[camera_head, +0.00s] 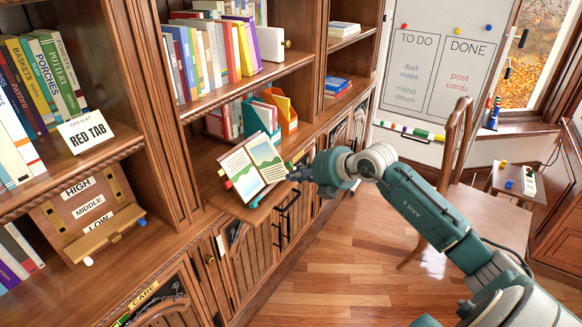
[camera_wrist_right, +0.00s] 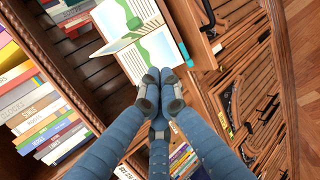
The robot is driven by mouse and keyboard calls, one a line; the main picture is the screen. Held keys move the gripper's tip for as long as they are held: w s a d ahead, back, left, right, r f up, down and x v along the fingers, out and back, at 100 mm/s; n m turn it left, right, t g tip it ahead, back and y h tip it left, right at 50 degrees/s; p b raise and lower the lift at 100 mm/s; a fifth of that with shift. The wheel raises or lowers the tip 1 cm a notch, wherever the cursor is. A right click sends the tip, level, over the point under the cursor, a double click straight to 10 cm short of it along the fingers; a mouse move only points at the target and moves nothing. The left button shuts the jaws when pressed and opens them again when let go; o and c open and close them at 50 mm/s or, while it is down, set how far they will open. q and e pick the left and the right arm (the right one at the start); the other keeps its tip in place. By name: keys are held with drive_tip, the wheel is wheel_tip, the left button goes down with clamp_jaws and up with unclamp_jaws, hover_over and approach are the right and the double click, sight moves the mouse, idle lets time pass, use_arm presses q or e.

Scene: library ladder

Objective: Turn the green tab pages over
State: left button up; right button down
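An open book (camera_head: 262,160) with green landscape pictures lies on a pull-out shelf (camera_head: 226,198) of the bookcase. A small green tab (camera_head: 289,166) shows at its right edge, close to my gripper, and a red tab (camera_head: 228,184) at its left edge. My right gripper (camera_head: 295,173) is at the book's right edge. In the right wrist view the fingertips (camera_wrist_right: 157,76) are together at the edge of the book (camera_wrist_right: 138,42); I see no page clearly between them. A teal strip (camera_wrist_right: 185,54) shows beside the pages. My left gripper is not in view.
A card reading "RED TAB" (camera_head: 86,132) stands on the left shelf. A HIGH, MIDDLE, LOW rack (camera_head: 88,208) is below it. Orange (camera_head: 281,110) and teal file holders stand behind the book. A chair (camera_head: 465,190) is at the right; the floor in front is clear.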

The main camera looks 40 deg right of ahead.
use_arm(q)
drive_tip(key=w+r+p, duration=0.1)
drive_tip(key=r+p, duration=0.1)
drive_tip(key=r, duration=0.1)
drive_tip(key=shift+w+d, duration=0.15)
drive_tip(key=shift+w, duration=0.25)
use_arm(e)
drive_tip(key=w+d+f, duration=0.2)
drive_tip(key=w+f, duration=0.1)
drive_tip(key=w, duration=0.3)
drive_tip(key=shift+w+d+f, duration=0.15)
drive_tip(key=shift+d+f, duration=0.05)
drive_tip(key=shift+d, duration=0.05)
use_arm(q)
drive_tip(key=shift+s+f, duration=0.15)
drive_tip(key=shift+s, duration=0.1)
